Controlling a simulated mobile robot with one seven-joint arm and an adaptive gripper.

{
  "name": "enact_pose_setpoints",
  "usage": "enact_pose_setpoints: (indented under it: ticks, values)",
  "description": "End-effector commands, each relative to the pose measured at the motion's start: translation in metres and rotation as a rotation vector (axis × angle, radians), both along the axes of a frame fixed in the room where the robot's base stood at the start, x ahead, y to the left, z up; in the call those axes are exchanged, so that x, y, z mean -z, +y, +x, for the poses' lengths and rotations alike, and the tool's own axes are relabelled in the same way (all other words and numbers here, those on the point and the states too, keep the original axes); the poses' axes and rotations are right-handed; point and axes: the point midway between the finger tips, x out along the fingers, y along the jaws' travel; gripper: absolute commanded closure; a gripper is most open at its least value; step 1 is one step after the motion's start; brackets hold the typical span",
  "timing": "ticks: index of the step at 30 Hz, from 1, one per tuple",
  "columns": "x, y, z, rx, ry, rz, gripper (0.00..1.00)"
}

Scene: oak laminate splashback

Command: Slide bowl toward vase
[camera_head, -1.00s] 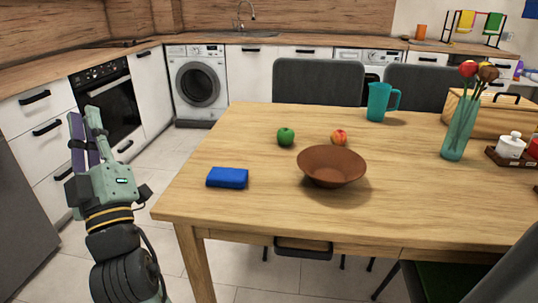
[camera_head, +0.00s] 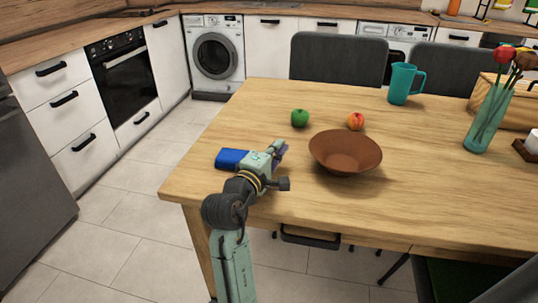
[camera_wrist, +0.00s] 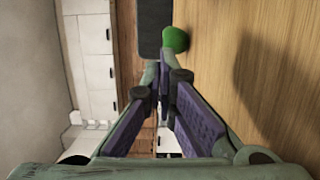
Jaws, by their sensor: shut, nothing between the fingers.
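A brown bowl (camera_head: 345,153) stands upright on the wooden table. A teal glass vase (camera_head: 488,122) with red and dark flowers stands to its right, with bare tabletop between them. My gripper (camera_head: 279,147) is shut and empty, over the table just left of the bowl, with a small gap seen between them. In the wrist view the fingertips (camera_wrist: 162,68) meet, and the bowl is not clearly seen there.
A blue block (camera_head: 231,158) lies left of my gripper, partly hidden by it. A green apple (camera_head: 300,118), also in the wrist view (camera_wrist: 175,40), and a red-yellow apple (camera_head: 356,121) lie behind the bowl. A teal pitcher (camera_head: 402,84) stands farther back.

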Motion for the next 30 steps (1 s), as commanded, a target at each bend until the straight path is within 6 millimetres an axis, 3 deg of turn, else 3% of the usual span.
enact_pose_setpoints:
  ticks: [3,6,12,26,30]
  values:
    - [-0.001,-0.013,0.021,0.002,0.0,0.001,1.0]
    - [-0.002,-0.03,0.012,0.003,-0.001,0.001,1.0]
    - [-0.001,-0.046,0.008,0.0,-0.001,0.001,1.0]
    - [-0.002,-0.052,0.006,0.0,-0.001,0.001,1.0]
    - [-0.005,-0.078,-0.002,0.005,0.003,0.001,1.0]
